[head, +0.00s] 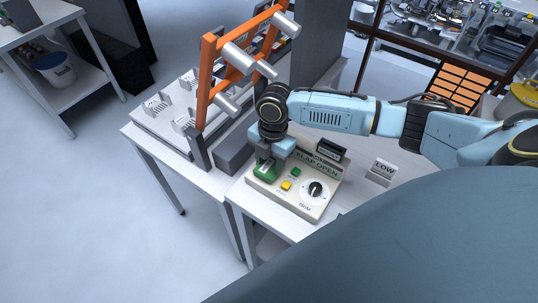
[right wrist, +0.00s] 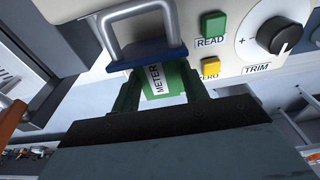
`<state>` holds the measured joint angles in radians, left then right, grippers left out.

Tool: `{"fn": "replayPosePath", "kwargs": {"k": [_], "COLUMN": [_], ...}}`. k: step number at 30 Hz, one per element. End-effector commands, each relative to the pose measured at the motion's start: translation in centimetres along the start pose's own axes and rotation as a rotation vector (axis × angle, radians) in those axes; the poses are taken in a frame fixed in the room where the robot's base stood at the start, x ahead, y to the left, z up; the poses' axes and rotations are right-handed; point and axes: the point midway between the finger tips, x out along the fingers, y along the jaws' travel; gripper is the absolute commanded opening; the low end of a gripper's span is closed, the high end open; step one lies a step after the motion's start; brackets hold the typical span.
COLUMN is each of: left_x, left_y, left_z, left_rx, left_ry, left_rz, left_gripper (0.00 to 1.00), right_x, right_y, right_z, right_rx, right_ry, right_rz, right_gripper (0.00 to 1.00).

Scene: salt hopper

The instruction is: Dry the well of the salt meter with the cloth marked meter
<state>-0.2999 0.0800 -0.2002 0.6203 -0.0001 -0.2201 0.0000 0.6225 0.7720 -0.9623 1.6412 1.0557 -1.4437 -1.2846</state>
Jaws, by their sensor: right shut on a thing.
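The salt meter (head: 312,200) is a beige box on the table with a display reading FLAP OPEN, a green READ button, a yellow ZERO button and a TRIM dial. It also shows in the right wrist view (right wrist: 235,20). My right gripper (head: 266,160) is low over the meter's left end, shut on the green cloth (right wrist: 155,80), whose white tag reads METER. A dark blue piece with a grey loop handle (right wrist: 147,50) lies beside the cloth. The well is hidden, and I cannot tell whether the cloth touches its inside. My left gripper is not in view.
An orange frame with grey cylinders (head: 203,85) stands just left of my right wrist. A pale tray with wire holders (head: 150,122) lies on the table to the left. Open floor lies farther left.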

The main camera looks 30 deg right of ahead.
Motion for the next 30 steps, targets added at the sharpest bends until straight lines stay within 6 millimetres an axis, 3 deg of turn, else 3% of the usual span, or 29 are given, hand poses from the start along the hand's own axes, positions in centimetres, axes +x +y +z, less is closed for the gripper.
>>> {"fn": "replayPosePath", "kwargs": {"k": [5,21,30], "left_x": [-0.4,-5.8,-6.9], "left_y": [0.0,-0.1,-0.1], "left_z": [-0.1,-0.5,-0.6], "left_rx": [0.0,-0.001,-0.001], "left_ry": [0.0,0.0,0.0], "left_rz": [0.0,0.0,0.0], "left_gripper": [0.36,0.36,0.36], "right_x": [-0.4,-5.2,-7.1], "right_y": [0.0,0.0,0.0], "right_z": [0.0,-0.7,-0.9], "right_rx": [0.0,0.0,0.0], "right_ry": [0.0,0.0,0.0], "right_rz": [0.0,0.0,0.0], "right_gripper": [0.23,0.23,0.23]}}
